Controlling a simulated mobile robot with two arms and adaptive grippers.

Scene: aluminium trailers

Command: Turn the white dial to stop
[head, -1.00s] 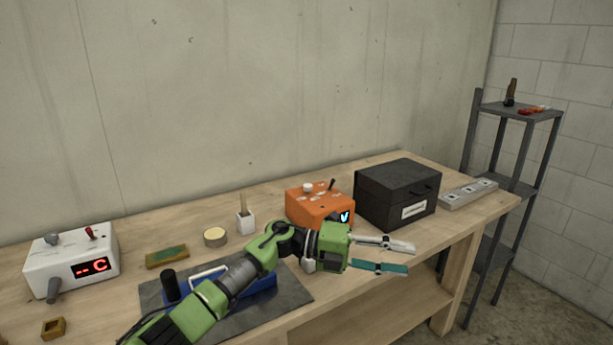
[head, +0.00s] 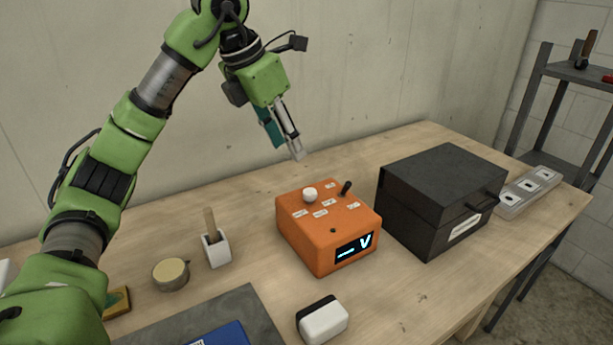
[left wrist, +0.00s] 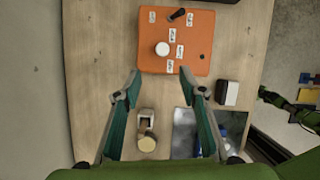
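The white dial (head: 309,194) is a round knob on top of the orange box (head: 330,228), near its back left. In the left wrist view the white dial (left wrist: 162,48) and the orange box (left wrist: 190,62) lie beyond the fingertips. My left gripper (head: 288,150) points down, above and behind the box, apart from the dial. Its fingers are spread in the left wrist view (left wrist: 160,80), with nothing between them. The labels are too small to read. A green and black arm part shows at that view's right edge. My right gripper is not identifiable.
A dark lever (head: 346,188) stands beside the dial. A black box (head: 440,195) is close on the right. A white cup (head: 216,250) and a round tin (head: 171,275) stand left, and a black-and-white block (head: 322,320) in front. The wall is close behind.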

